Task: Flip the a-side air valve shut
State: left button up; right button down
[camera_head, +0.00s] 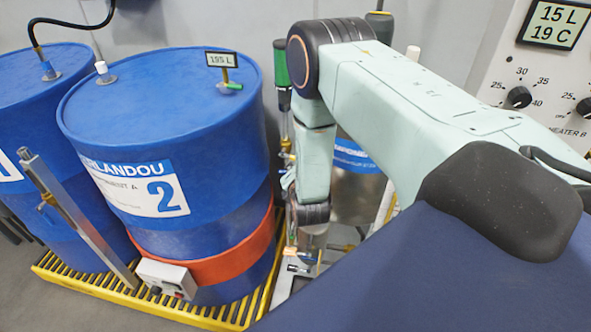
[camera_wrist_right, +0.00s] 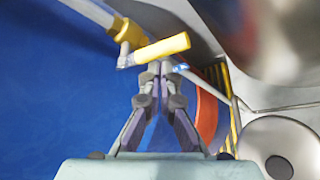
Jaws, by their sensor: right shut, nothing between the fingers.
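In the right wrist view, a valve with a yellow lever handle (camera_wrist_right: 162,49) sits on a pale hose or pipe with a yellow fitting. The handle lies nearly level across the picture, tilted up to the right. My right gripper (camera_wrist_right: 160,72) is shut and empty, its fingertips just below the handle; I cannot tell whether they touch it. In the head view, my right arm reaches down beside the drum, and its gripper (camera_head: 308,256) is small and partly lost among fittings. I cannot pick out the same handle surely there. My left gripper is not in view.
A blue drum (camera_head: 165,115) marked 2, with an orange band (camera_head: 225,250), stands left of my right arm on a yellow grated pallet (camera_head: 95,292). Another blue drum (camera_head: 30,90) stands farther left. A control panel (camera_head: 500,65) is at right. The space around the gripper is narrow.

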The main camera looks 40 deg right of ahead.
jog(key=shift+w+a+r, duration=0.1)
jog(key=shift+w+a, duration=0.1)
dwell(0.3)
notch_tip(320, 180, down, 5)
jog(key=a+b, duration=0.1)
jog(key=b, duration=0.2)
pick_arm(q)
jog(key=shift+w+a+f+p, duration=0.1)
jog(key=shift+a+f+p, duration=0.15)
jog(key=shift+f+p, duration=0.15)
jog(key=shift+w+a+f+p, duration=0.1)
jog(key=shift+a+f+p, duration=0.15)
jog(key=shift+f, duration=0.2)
pick_arm(e)
jog(key=s+a+r, duration=0.6)
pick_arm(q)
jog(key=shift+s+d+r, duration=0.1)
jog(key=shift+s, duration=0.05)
pick_arm(e)
jog(key=shift+s+r, duration=0.1)
jog(key=shift+s, duration=0.1)
jog(key=shift+w, duration=0.1)
